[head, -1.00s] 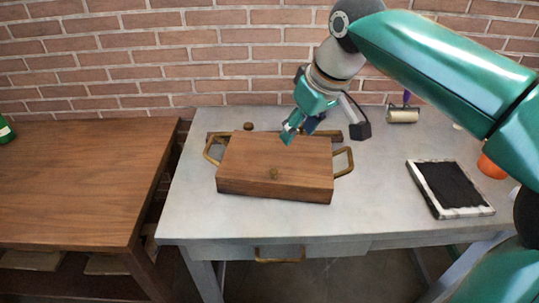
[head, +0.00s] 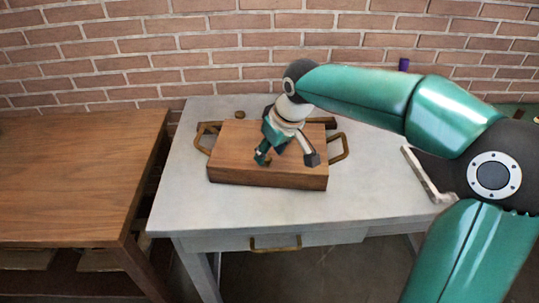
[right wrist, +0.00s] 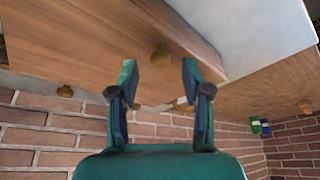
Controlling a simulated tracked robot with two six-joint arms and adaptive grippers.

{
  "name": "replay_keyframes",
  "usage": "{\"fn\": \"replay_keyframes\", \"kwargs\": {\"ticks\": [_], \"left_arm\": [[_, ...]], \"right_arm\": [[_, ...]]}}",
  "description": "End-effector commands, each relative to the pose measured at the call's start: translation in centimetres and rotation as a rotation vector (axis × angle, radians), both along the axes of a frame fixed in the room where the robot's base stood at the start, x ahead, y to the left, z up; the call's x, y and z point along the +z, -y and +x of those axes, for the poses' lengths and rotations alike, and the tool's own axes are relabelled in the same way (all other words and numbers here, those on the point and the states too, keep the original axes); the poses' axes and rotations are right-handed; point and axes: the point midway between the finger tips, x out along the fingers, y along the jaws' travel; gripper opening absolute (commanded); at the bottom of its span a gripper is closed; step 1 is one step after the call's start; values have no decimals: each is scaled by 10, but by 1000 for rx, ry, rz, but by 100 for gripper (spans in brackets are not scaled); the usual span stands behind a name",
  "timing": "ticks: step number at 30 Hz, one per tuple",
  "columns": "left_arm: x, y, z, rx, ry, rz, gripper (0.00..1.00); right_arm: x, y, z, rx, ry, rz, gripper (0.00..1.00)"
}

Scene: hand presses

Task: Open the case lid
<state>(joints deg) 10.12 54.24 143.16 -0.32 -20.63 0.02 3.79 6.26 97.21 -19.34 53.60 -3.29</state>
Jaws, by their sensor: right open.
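The wooden case (head: 235,170) lies on the grey table with its lid (head: 232,140) shut flat. Brass handles (head: 338,150) stand out at its left and right sides. My right gripper (head: 266,157) is over the front part of the lid, pointing down, open and empty. My left gripper is not in view.
The grey table (head: 200,215) is clear in front of the case. A small round knob-like piece (head: 239,114) is behind the case. A brown wooden table (head: 70,185) stands at the left, across a gap. My right arm covers the table's right side.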

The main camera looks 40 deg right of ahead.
Motion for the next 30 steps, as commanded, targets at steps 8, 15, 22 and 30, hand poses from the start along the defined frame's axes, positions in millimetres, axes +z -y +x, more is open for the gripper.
{"fn": "replay_keyframes", "kwargs": {"ticks": [8, 15, 22, 30], "left_arm": [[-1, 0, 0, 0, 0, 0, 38], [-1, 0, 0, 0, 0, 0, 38], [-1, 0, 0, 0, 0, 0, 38], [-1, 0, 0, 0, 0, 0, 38]], "right_arm": [[-15, 0, 6, 0, 0, 0, 49], [-15, 0, 6, 0, 0, 0, 45], [-14, 0, 6, -1, 0, 0, 7], [-14, 0, 6, -1, 0, 0, 0]]}}
